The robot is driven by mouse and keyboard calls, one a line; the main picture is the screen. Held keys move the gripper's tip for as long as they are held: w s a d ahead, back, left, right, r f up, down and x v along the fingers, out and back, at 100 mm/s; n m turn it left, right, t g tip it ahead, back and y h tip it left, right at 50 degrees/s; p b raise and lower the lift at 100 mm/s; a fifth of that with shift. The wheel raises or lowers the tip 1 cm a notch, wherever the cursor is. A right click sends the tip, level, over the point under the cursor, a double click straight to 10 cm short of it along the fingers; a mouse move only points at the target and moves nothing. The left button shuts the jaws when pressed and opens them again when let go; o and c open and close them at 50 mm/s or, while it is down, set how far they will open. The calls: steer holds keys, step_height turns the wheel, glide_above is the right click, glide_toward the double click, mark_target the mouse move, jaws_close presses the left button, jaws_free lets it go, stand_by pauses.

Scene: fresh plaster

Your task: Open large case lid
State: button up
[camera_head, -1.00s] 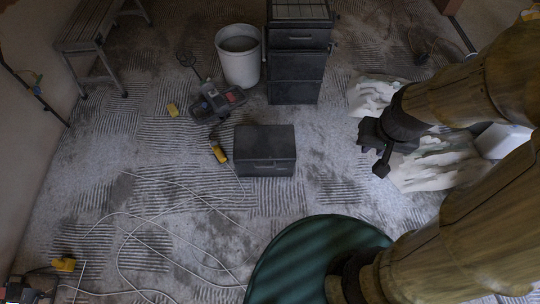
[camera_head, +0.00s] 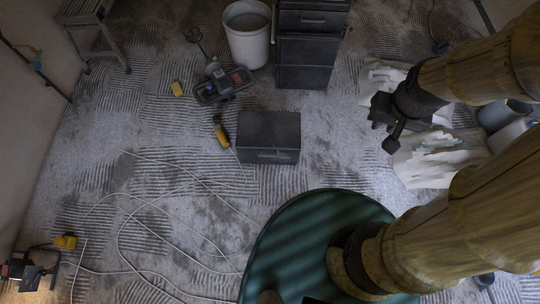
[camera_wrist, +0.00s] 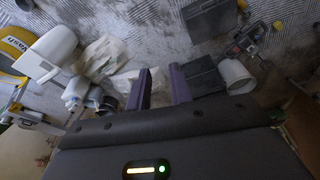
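A dark grey case (camera_head: 268,137) with a front handle lies on the floor near the picture's middle in the head view. Its lid looks shut. It also shows at the top of the wrist view (camera_wrist: 210,17). My gripper (camera_head: 386,128) is to the right of the case in the head view, apart from it, above white sheets or bags. In the wrist view its two purple fingers (camera_wrist: 161,72) stand apart with nothing held between them.
A dark drawer stack (camera_head: 305,50) and a white bucket (camera_head: 248,38) stand behind the case. A tool tray (camera_head: 223,86) and a yellow-black tool (camera_head: 220,133) lie to its left. White cable (camera_head: 150,205) loops across the floor. White crumpled sheets (camera_head: 435,158) lie on the right.

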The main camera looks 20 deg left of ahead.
steer(key=w+a+f+m+y+b, duration=0.2)
steer(key=w+a+f+y+b, duration=0.3)
steer(key=f+b, duration=1)
steer(key=w+a+f+m+y+b, duration=0.3)
steer(key=f+b, duration=1.3)
steer(key=f, duration=2.2)
steer(key=w+a+f+m+g+y+b, duration=0.1)
steer(key=w+a+f+y+b, duration=0.6)
steer(key=f, duration=2)
steer(key=w+m+b, duration=0.1)
steer(key=w+b, duration=0.3)
steer(key=b, duration=0.5)
steer(key=shift+w+a+y, duration=0.2)
steer(key=shift+y, duration=0.1)
steer(key=b+x, duration=0.7)
steer(key=x, duration=1)
steer(key=shift+a+f, duration=0.1)
steer(key=shift+f, duration=0.1)
steer(key=shift+a, duration=0.1)
